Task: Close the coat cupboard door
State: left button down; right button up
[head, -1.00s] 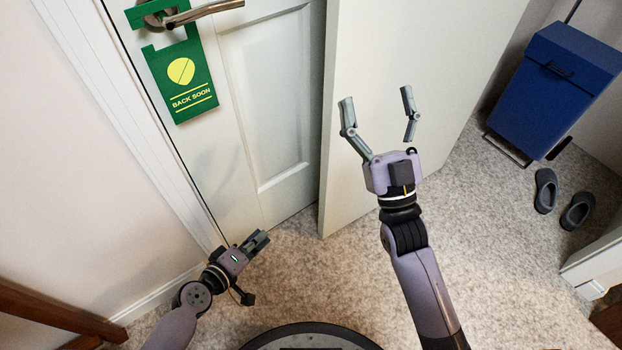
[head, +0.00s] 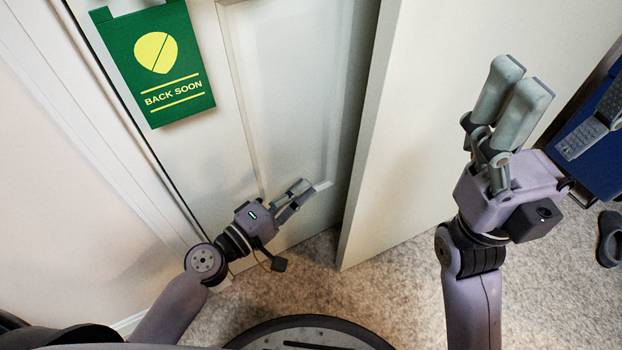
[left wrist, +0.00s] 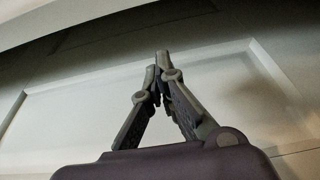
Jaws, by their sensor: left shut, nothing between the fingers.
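A plain pale panel (head: 450,130) stands out at an angle in the head view, its near edge upright. It looks like an open cupboard door, but its hinge and handle are out of sight. Left of it is a panelled white door (head: 215,110) with a green "BACK SOON" sign (head: 155,65). My left gripper (head: 303,187) is shut and empty, low before the panelled door and left of the panel's edge. The left wrist view shows its fingertips (left wrist: 161,58) together against a panelled surface. My right gripper (head: 560,95) appears open and empty, in front of the plain panel.
A blue case (head: 590,170) is partly hidden at the right, behind my right gripper. A dark slipper (head: 610,240) lies on the speckled carpet (head: 390,280) at the right edge. A wall and white door trim (head: 75,110) bound the left. Carpet before the panel is clear.

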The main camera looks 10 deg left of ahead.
pick_arm(q)
jog(key=w+d+p, duration=0.1)
jog(key=w+d, duration=0.2)
jog(key=d, duration=0.4)
jog(key=shift+d, duration=0.15)
jog(key=shift+s, duration=0.15)
